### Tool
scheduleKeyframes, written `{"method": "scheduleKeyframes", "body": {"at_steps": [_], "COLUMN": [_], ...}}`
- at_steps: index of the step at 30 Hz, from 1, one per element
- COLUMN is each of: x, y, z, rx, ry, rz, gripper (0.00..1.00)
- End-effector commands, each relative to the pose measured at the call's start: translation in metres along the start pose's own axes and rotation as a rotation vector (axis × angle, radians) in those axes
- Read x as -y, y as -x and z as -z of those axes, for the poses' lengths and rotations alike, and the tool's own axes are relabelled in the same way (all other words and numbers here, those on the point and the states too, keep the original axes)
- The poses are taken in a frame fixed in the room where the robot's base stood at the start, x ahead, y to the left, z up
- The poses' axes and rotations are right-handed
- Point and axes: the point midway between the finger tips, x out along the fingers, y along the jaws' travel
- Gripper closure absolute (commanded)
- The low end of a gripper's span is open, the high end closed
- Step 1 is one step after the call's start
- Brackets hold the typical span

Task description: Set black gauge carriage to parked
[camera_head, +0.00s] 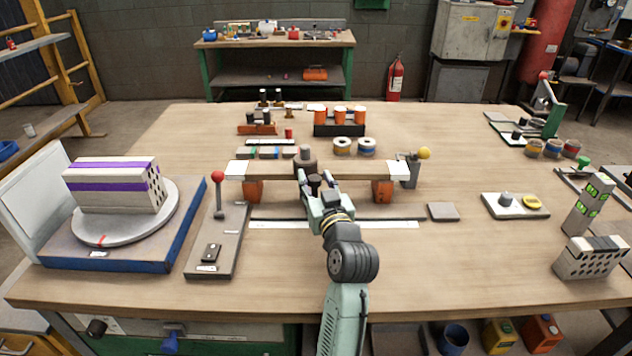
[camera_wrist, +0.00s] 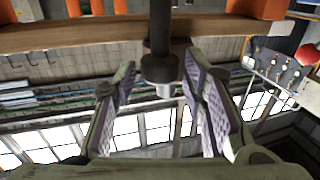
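The gauge carriage (camera_head: 306,162) is a dark block with a grey knob on top, sitting on a wooden beam (camera_head: 345,171) with white ends, left of the beam's middle. A black round handle or stem shows in front of it (camera_head: 315,181); in the wrist view the black stem (camera_wrist: 160,45) with a wider end comes down between my fingers. My gripper (camera_head: 318,192) is in front of the beam. In the wrist view its padded fingers (camera_wrist: 158,84) are spread on either side of the stem's end, with a gap at left and a smaller one at right. Any parked mark is not readable.
Orange supports (camera_head: 383,190) hold the beam. A red-knobbed lever (camera_head: 218,195) stands left of it, and a post with a yellow ball (camera_head: 424,153) at its right end. A turntable with a striped hollow brick (camera_head: 110,185) is far left.

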Motion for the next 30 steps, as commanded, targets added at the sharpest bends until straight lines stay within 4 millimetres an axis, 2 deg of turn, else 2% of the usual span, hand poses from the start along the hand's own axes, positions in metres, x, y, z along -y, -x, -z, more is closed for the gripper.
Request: {"method": "scheduleKeyframes", "body": {"at_steps": [3, 14, 17, 24, 30], "x": [0.000, -0.001, -0.001, -0.001, -0.001], "y": [0.000, 0.006, 0.020, 0.071, 0.105], "z": [0.000, -0.001, -0.001, -0.001, -0.001], "rx": [0.000, 0.000, 0.001, 0.001, 0.002], "ry": [0.000, -0.001, 0.000, 0.000, -0.001], "rz": [0.000, -0.001, -0.002, -0.003, -0.002], "gripper": [0.53, 0.53, 0.53, 0.53, 0.53]}}
